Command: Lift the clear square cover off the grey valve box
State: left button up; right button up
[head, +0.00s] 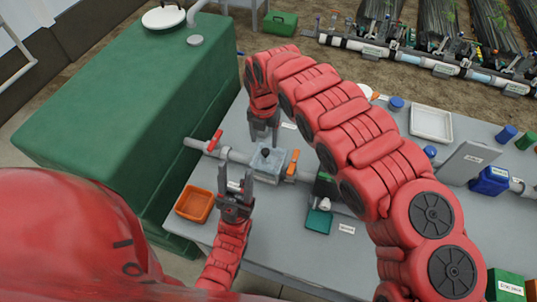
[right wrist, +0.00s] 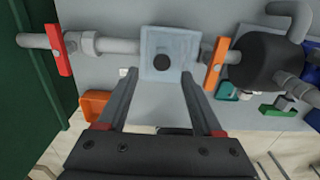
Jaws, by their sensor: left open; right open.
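The clear square cover (head: 277,156) sits on the grey valve box, in line with the grey pipe. A round black knob (head: 265,153) is at its middle. The right wrist view shows the cover (right wrist: 182,45) and knob (right wrist: 161,62) from above; the box beneath is mostly hidden. My right gripper (head: 264,134) is open and empty just beyond the cover in the head view; in the right wrist view its fingertips (right wrist: 158,73) are spread near the cover's edge. My left gripper (head: 236,173) is open and empty, pointing up the picture, left of and nearer than the box.
A red handle (head: 215,140) and an orange handle (head: 292,163) flank the box along the pipe. An orange tray (head: 180,209) lies at the table's left edge. A green tank (head: 110,110) stands left. My right arm hides part of the table. A white tray (head: 431,136) lies right.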

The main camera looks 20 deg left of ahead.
aim_at(266, 151)
notch_tip(266, 151, down, 4)
jog(key=shift+s+d+f+p, duration=0.1)
jog(key=shift+p, duration=1.1)
jog(key=shift+d+f, duration=0.1)
jog(key=shift+f, duration=0.4)
grip_shut()
